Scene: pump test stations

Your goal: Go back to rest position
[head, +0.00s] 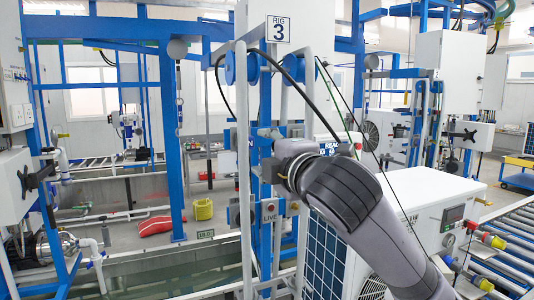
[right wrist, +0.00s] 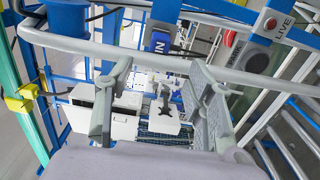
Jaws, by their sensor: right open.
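My right arm reaches in from the lower right in the head view, and its gripper (head: 268,168) is up at the rig 3 frame, mostly hidden behind my own wrist. In the right wrist view the two grey fingers of the right gripper (right wrist: 158,85) stand wide apart with nothing held between them. A grey pipe (right wrist: 75,42) crosses close beyond the fingers, and I cannot tell whether they touch it. My left gripper shows in neither view.
Rig 3's frame, with its sign (head: 278,29), surrounds the right gripper. A white pump unit (head: 400,225) stands right of it, partly behind my arm. A blue IN label (right wrist: 158,41) and a red button (right wrist: 230,38) are near the fingers. A roller conveyor (head: 512,240) lies far right.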

